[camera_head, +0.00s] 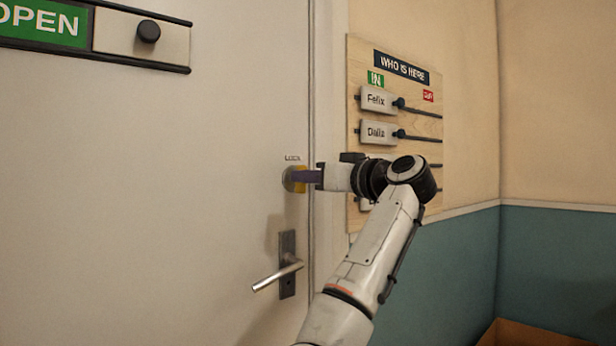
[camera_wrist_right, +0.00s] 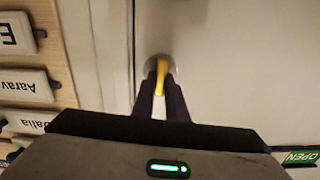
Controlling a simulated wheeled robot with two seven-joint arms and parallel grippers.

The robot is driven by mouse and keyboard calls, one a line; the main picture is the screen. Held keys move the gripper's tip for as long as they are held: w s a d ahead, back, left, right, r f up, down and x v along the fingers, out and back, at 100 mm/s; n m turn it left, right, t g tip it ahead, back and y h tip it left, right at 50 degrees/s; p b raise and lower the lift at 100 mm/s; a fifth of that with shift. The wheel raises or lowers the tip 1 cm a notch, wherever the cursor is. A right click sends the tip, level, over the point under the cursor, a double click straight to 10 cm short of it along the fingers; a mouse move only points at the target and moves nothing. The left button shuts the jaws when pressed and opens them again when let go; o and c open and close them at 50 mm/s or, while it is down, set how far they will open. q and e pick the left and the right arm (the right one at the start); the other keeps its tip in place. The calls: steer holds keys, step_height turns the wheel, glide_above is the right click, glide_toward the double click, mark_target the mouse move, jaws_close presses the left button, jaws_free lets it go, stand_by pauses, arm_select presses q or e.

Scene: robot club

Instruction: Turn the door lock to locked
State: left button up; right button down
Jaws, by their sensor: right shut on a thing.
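The door lock (camera_head: 288,179) is a round metal disc with a yellow thumb-turn (camera_head: 300,180) on the white door, under a small "LOCK" label. My right gripper (camera_head: 308,177) reaches it from the right in the head view. In the right wrist view, the yellow thumb-turn (camera_wrist_right: 161,76) stands between the two dark fingers of my right gripper (camera_wrist_right: 160,95), which is shut on it. The fingers partly hide the knob and the disc. The knob's exact turn angle is hard to tell. My left gripper is out of view.
A metal door handle (camera_head: 279,272) sticks out below the lock. A wooden "WHO IS HERE" board (camera_head: 436,130) with name sliders hangs right of the door, partly behind my right wrist. An "OPEN" sign slider (camera_head: 148,32) is at the upper left.

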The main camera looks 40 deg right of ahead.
arm_select(q)
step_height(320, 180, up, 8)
steer(key=p, duration=1.2)
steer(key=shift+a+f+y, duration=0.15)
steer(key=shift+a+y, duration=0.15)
arm_select(e)
steer(key=m, duration=1.6)
steer(key=shift+d+f+m, duration=0.2)
steer(key=shift+f+m, duration=0.05)
steer(key=shift+m, duration=0.15)
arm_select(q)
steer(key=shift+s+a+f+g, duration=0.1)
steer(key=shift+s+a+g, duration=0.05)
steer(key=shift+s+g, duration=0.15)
arm_select(e)
steer(key=c, duration=1.8)
jaws_free()
steer(key=shift+o, duration=0.2)
